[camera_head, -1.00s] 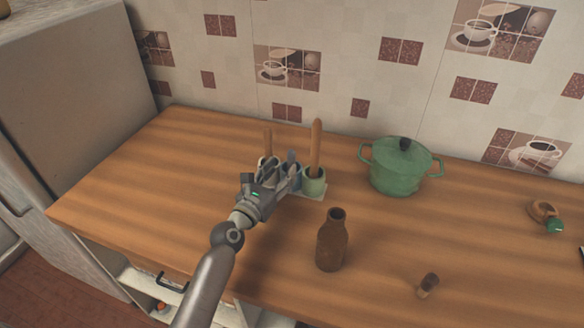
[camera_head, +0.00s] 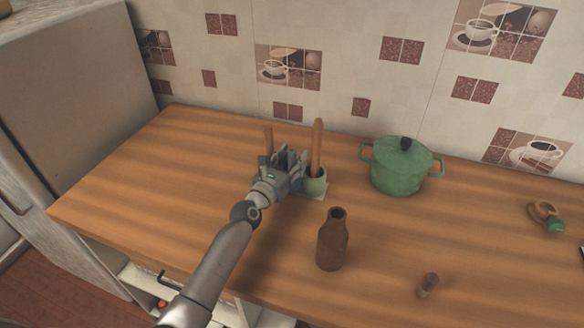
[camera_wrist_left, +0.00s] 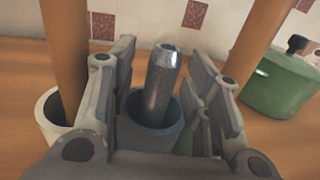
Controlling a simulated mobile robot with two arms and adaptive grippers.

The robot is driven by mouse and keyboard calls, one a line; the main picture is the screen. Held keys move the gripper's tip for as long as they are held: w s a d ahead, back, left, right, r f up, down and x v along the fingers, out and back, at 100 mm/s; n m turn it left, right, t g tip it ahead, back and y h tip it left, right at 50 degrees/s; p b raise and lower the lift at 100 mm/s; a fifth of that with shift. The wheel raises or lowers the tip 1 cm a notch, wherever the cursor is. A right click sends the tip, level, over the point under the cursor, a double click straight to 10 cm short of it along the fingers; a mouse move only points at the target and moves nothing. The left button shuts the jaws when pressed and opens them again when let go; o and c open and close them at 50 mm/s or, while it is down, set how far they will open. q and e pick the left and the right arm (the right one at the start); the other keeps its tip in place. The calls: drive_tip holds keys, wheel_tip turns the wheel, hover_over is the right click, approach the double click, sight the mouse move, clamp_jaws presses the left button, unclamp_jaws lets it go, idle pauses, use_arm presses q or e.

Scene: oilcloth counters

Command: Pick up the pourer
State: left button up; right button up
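A dark grey, speckled upright piece with a shiny top, which seems to be the pourer (camera_wrist_left: 160,85), stands in a blue-grey cup (camera_wrist_left: 152,136) in the left wrist view. My left gripper (camera_head: 288,162) is over the row of cups in the head view. In the left wrist view its fingers (camera_wrist_left: 160,90) are spread, one on each side of the grey piece, with gaps to it. The gripper is open and holds nothing. In the head view the gripper hides the grey piece and most of its cup. My right gripper is not in view.
A green cup (camera_head: 314,186) with a tall wooden handle (camera_head: 317,145) stands just right of the gripper. A white cup (camera_wrist_left: 55,130) with another handle is on the left. A green pot (camera_head: 398,170), a brown bottle (camera_head: 332,242) and a small brown piece (camera_head: 428,286) stand farther right.

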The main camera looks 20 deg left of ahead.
use_arm(q)
clamp_jaws()
